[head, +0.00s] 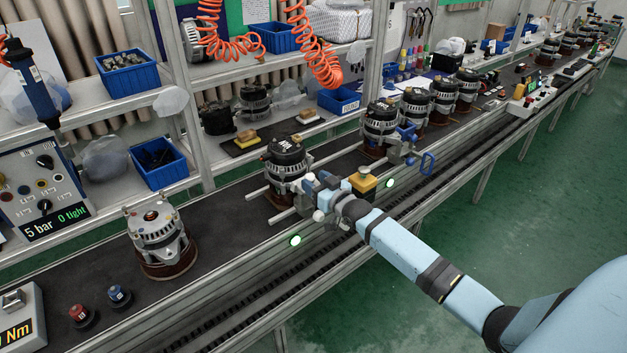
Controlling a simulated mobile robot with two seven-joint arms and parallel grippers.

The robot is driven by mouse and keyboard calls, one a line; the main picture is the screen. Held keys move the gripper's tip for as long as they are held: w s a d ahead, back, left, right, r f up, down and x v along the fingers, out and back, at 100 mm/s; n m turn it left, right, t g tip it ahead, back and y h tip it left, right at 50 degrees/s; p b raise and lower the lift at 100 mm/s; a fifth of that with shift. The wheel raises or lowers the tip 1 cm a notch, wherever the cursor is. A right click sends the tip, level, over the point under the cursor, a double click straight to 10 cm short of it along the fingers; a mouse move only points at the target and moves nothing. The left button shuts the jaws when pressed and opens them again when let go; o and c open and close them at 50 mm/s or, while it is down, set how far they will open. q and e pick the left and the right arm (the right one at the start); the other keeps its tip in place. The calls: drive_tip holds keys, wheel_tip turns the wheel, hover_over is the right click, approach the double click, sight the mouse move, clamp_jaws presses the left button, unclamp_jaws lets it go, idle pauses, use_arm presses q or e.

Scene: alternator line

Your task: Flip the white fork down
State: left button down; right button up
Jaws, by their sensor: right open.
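The white fork shows as two pale prongs (282,216) reaching left, low on either side of a dark alternator (287,165) on the line. The prongs look about level. The fork's right end and handle are largely hidden behind my right gripper (318,190). That gripper is open at the right side of this alternator, close to the fork; I cannot tell whether they touch. My left gripper is out of view.
A yellow box (364,184) stands just right of my gripper. Beyond it are a blue fork handle (428,163) and more alternators. A silver alternator (158,238) sits left. Red (79,313) and blue (119,294) knobs stand at front left.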

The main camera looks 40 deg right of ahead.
drive_tip(key=shift+w, duration=0.6)
